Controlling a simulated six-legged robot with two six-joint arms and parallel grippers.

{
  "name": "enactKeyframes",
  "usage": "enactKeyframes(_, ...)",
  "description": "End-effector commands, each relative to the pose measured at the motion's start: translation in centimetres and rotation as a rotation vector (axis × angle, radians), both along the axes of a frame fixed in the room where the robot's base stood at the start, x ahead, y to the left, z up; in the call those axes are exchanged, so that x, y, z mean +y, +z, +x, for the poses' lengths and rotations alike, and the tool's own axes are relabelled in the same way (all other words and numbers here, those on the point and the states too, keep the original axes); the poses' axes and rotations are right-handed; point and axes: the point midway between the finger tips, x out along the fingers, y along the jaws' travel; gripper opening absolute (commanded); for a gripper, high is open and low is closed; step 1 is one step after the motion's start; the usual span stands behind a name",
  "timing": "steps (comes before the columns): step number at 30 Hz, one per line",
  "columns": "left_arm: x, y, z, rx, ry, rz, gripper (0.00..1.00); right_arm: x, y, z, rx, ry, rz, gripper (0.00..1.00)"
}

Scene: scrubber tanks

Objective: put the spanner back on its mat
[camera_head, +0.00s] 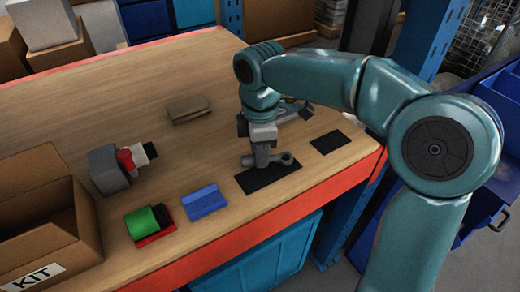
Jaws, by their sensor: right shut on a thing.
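The spanner (284,160) is a small grey tool with a rounded end pointing right. My right gripper (262,153) comes down from above and is shut on it. The spanner is over a long black mat (262,183) near the front edge of the table; I cannot tell whether it touches the mat. The gripper hides part of the spanner. A second, smaller black mat (330,142) lies bare to the right. My left gripper is not in view.
A blue block (204,202), a green cylinder on a red piece (147,222), a grey block with a red part (108,170) and a brown piece (188,109) are on the table. An open KIT box (60,232) stands left. The table's back middle is clear.

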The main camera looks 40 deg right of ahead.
Motion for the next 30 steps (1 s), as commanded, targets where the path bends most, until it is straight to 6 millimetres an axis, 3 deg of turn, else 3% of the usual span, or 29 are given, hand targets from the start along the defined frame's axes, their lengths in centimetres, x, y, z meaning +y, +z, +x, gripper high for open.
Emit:
enactKeyframes(25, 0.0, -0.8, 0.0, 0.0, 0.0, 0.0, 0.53, 0.0, -1.3, 0.0, 0.0, 0.0, 0.0, 0.0)
enactKeyframes(26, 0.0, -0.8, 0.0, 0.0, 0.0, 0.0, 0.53, 0.0, -1.2, 0.0, 0.0, 0.0, 0.0, 0.34)
enactKeyframes(27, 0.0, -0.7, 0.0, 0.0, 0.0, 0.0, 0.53, 0.0, -1.2, 0.0, 0.0, 0.0, 0.0, 0.47)
enactKeyframes(28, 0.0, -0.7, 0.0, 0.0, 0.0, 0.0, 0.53, 0.0, -1.2, 0.0, 0.0, 0.0, 0.0, 0.57)
enactKeyframes(30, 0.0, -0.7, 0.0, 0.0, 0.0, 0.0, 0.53, 0.0, -1.2, 0.0, 0.0, 0.0, 0.0, 0.57)
